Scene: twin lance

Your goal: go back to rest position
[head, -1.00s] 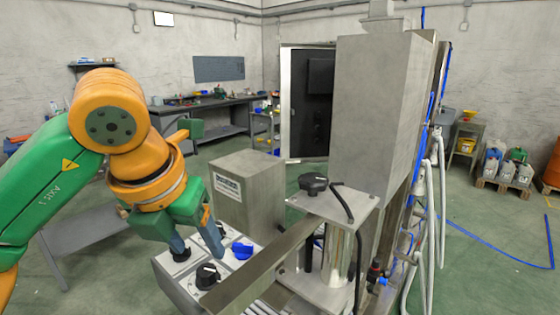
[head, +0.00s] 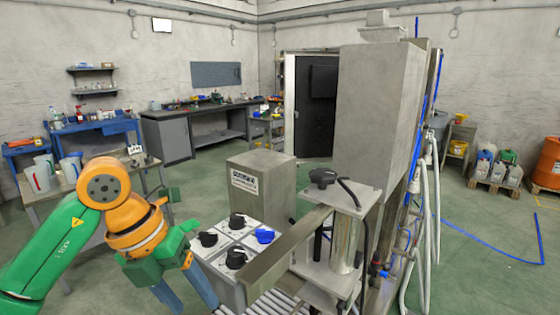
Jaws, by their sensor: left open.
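My left gripper (head: 186,293) hangs at the lower left of the head view, on the green and orange arm that comes in from the left. Its two blue-grey fingers point down and stand apart, with nothing between them. It is just left of a white box (head: 222,250) that has black knobs (head: 236,258) and one blue knob (head: 265,236) on its top. I cannot tell whether a finger touches the box side. My right gripper does not show.
A metal machine with a tall grey housing (head: 377,120), a flat bar (head: 285,248) and rollers stands right of the box. A grey block (head: 260,188) stands behind the box. A side table with jugs (head: 44,172) is at the left. Green floor (head: 205,175) is clear behind.

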